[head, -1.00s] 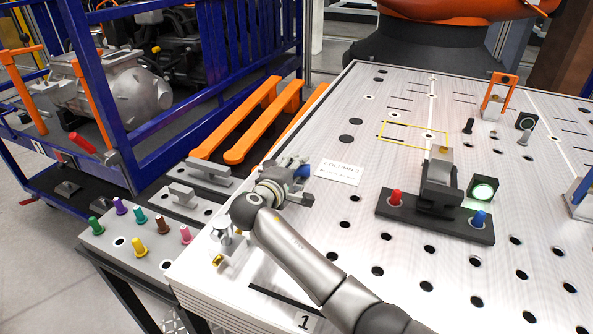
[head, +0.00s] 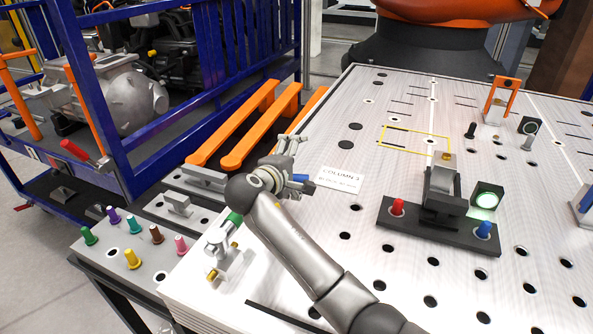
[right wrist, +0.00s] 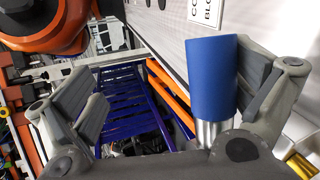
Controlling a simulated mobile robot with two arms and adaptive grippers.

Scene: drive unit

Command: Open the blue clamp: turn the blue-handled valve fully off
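The blue valve handle (head: 300,178) is at the left edge of the metal table, beside my right gripper (head: 283,170). In the right wrist view the blue handle (right wrist: 212,80) stands upright on a silver stem, between the spread fingers and close against the right-hand finger. Whether they touch I cannot tell. My right gripper (right wrist: 172,90) is open. A black clamp-like fixture (head: 437,222) on the table carries a red knob (head: 397,207) and a blue knob (head: 483,230). The valve body is mostly hidden by the gripper. My left gripper is not in view.
A green-handled fitting (head: 232,222) is just below my right wrist. A side shelf (head: 100,262) holds several coloured pegs. A blue-framed cart (head: 125,160) and orange bars (head: 250,130) lie to the left. The table left of the fixture is mostly clear.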

